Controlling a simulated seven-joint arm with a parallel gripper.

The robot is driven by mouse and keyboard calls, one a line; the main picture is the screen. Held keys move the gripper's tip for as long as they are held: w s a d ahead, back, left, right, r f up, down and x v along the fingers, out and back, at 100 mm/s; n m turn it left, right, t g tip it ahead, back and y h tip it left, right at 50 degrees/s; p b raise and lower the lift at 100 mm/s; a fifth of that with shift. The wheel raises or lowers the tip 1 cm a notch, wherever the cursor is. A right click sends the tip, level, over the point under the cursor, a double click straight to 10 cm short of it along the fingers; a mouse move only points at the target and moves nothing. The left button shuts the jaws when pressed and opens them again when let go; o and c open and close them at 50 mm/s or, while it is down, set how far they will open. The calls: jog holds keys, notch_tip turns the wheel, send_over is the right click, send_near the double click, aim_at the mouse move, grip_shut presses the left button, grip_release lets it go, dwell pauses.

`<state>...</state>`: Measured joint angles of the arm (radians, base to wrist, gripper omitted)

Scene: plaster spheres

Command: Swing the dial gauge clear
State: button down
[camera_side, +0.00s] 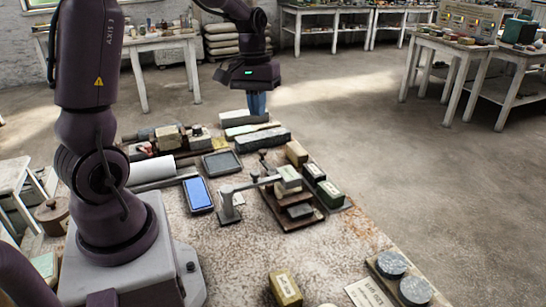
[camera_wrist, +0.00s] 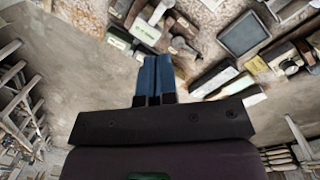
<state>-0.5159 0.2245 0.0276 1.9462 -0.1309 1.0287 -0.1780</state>
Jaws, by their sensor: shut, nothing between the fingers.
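A grey swing arm (camera_side: 252,185) on a small upright post reaches right across the table toward a pale block on a dark wooden tray (camera_side: 283,218). It looks like the gauge's arm, but I cannot make out a dial face. My gripper (camera_side: 257,112) hangs at the far end of the table, beyond and above the grey arm and well apart from it. Its blue fingers point down and are pressed together, empty. They also show shut in the wrist view (camera_wrist: 154,62). I cannot pick out the gauge in the wrist view.
A long grey block (camera_side: 263,140) lies below my gripper. A dark shallow tray (camera_side: 222,162), a blue-topped tray (camera_side: 198,194) and a white roll (camera_side: 152,170) lie left of the grey arm. Green boxes (camera_side: 330,194) stand right. The front middle of the table is fairly clear.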

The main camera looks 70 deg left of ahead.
aim_at(277, 170)
jog(key=w+a+f+n+h, duration=0.1)
jog(key=w+a+f+n, duration=0.1)
jog(key=a+f+n, duration=0.2)
jog(key=w+a+f+n+h, duration=0.2)
jog(key=w+a+f+n, duration=0.1)
jog(key=a+n, duration=0.2)
jog(key=a, duration=0.2)
jog(key=shift+w+a+f, duration=0.2)
jog(key=shift+a+f, duration=0.15)
jog(key=shift+a, duration=0.05)
jog(key=d+f, duration=0.7)
jog(key=f, duration=0.2)
jog(key=shift+d+f, duration=0.15)
jog(key=shift+d, duration=0.25)
jog(key=shift+d, duration=0.15)
jog(key=shift+w+d+m, duration=0.15)
jog(key=shift+d+m, duration=0.15)
jog(key=shift+m, duration=0.1)
